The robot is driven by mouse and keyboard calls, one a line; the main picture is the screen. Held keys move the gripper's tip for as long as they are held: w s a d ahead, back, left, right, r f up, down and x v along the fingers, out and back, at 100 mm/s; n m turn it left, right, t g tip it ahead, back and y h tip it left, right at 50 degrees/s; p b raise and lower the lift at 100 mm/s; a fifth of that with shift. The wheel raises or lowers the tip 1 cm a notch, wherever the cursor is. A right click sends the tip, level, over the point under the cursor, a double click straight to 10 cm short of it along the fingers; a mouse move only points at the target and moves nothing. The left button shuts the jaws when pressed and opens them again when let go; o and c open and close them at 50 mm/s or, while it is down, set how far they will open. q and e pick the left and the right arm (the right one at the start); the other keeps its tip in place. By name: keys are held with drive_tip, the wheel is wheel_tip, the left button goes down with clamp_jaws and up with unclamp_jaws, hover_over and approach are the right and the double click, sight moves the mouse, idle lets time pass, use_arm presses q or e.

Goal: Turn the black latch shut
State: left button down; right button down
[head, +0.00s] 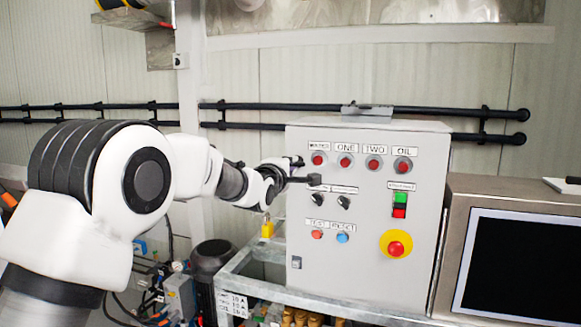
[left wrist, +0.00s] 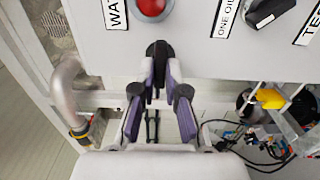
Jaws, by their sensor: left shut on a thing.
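The black latch (left wrist: 158,50) sits at the edge of the grey control box's front face in the left wrist view. My left gripper (left wrist: 159,78) is at that edge, with its purple-padded fingers on either side of the latch's near end and shut on it. In the head view my left gripper (head: 304,171) reaches the box's upper left front edge. There the latch is largely hidden by the fingers, and its exact angle cannot be told. My right gripper is not in view.
The grey control box (head: 362,268) carries red lamps, two black knobs (head: 344,202), a green and red switch (head: 400,204) and an emergency stop (head: 396,246). A small fitting (head: 297,262) is lower on its left edge. A screen (head: 520,265) stands at right.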

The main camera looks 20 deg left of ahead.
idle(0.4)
use_arm(q)
drive_tip(key=c, duration=1.2)
unclamp_jaws()
drive_tip(key=s, duration=1.2)
drive_tip(key=shift+a, duration=0.25)
drive_tip(key=shift+f, duration=0.1)
